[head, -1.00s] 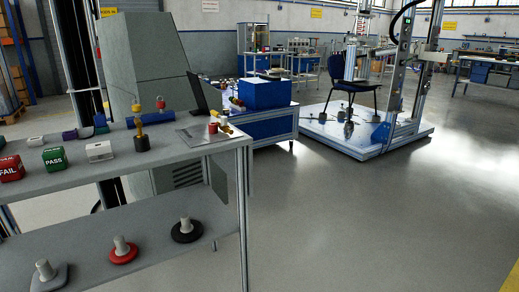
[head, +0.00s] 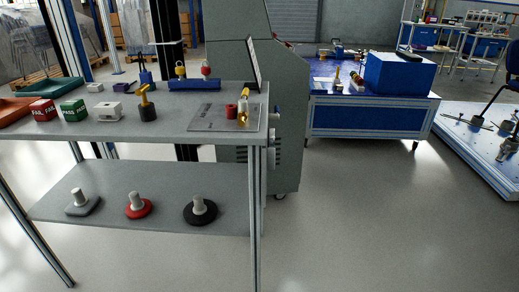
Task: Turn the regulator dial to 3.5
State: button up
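I cannot make out the regulator dial or its markings for certain. A small brass fitting with a red part (head: 357,78) sits on the blue cart (head: 365,119), beside a blue box (head: 399,75). Small pale knob-like parts (head: 275,113) show at the side of the grey cabinet (head: 290,150), too small to read. My gripper is not in view.
A grey workbench (head: 170,127) at left holds a red FAIL cube (head: 42,110), a green PASS cube (head: 73,110) and a metal plate (head: 208,118). Discs with posts lie on its lower shelf (head: 110,170).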

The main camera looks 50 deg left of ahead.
aim_at(271, 151)
jog(key=u, duration=0.85)
jog(key=i, duration=0.95)
jog(key=u, duration=1.05)
